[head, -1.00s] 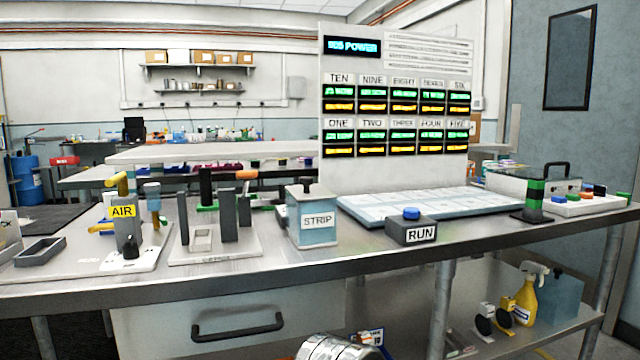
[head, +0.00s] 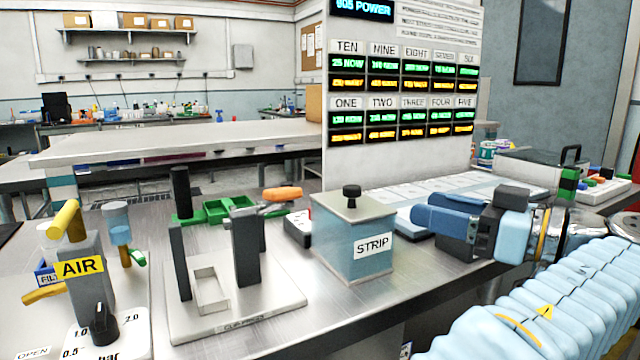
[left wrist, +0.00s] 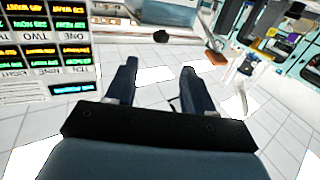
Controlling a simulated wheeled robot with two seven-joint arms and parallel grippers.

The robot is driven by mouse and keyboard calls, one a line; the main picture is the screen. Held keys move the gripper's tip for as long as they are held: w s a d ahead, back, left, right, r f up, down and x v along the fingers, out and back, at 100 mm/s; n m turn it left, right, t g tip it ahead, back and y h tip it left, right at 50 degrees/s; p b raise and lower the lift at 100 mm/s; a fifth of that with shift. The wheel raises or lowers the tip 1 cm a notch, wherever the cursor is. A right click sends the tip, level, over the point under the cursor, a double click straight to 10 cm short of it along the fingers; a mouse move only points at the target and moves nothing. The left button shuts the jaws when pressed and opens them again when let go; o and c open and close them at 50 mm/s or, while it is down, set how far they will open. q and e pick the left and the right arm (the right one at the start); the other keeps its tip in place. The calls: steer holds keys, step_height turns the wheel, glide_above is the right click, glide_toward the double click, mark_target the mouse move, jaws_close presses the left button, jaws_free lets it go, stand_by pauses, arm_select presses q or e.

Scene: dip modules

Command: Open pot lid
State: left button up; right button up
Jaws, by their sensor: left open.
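The pot is a pale blue box marked STRIP (head: 345,258) with a flat grey lid (head: 354,208) and a black knob (head: 351,194) on top. The lid sits closed on it in the head view. My left gripper (head: 420,207) is to the right of the pot, its blue fingers pointing left towards it, apart from the knob. In the left wrist view my gripper (left wrist: 159,68) is open and empty, with a dark knob (left wrist: 161,36) beyond the fingertips. My right gripper is not in view.
Left of the pot stand a clamp rig (head: 240,310) with dark posts, an orange-handled tool (head: 283,194) and the AIR unit (head: 82,270). A tall display panel (head: 400,110) rises behind. A black-and-green post (head: 567,186) stands right of my gripper.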

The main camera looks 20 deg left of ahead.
mark_target(360, 191)
arm_select(q)
steer(key=p+x, duration=0.1)
steer(key=x, duration=1.3)
steer(key=shift+s, duration=0.15)
jaws_close()
